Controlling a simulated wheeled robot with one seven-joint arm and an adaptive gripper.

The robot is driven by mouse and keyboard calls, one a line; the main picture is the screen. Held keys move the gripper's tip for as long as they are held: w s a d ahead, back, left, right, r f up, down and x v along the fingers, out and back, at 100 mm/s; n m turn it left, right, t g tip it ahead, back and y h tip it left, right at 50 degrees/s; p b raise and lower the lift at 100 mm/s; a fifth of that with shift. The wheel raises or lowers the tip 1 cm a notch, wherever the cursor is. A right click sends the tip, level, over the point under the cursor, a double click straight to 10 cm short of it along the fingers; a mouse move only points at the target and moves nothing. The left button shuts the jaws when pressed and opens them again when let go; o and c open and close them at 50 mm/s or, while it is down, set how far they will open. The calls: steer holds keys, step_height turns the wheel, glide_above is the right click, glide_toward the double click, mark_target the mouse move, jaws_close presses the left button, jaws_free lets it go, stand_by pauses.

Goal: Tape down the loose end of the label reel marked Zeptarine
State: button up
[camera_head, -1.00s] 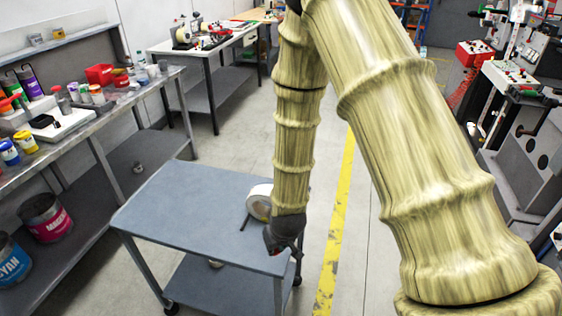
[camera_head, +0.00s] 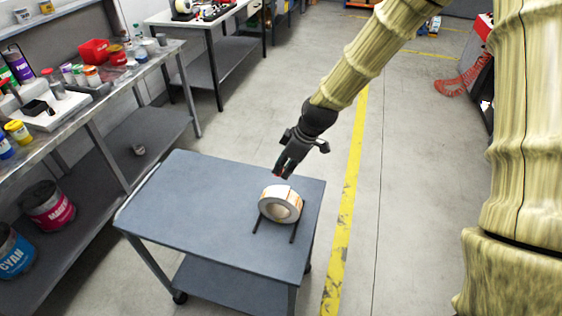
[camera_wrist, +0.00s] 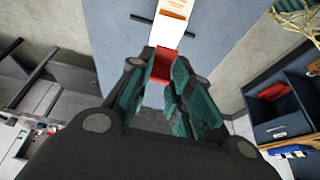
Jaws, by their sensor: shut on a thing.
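A white label reel (camera_head: 280,204) rests on its cradle bars on the grey cart top. Its white band with orange print (camera_wrist: 172,14) shows at the top of the wrist view. The name on it is too small to read, and I cannot make out its loose end. My gripper (camera_head: 281,174) is just beyond the reel's far upper side, pointing down. In the wrist view my gripper (camera_wrist: 160,77) is shut on a small red piece (camera_wrist: 162,63), which looks like tape. The red piece overlaps the band's near end in that view; I cannot tell whether they touch.
The cart top (camera_head: 195,215) is bare to the reel's left. A workbench (camera_head: 95,115) with paint jars and a red bin (camera_head: 95,51) stands at left. A second table (camera_head: 190,22) is behind. Floor with a yellow line (camera_head: 347,200) is clear at right.

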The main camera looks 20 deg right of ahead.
mark_target(278, 191)
steer(key=shift+a+f, duration=0.25)
steer(key=shift+a, duration=0.05)
steer(key=shift+w+a+f+b, duration=0.1)
steer(key=shift+f+b, duration=2.3)
steer(key=shift+f, duration=1.15)
steer(key=shift+f, duration=0.35)
steer(key=shift+c, duration=0.3)
steer(key=o, duration=0.8)
steer(key=shift+r, duration=0.1)
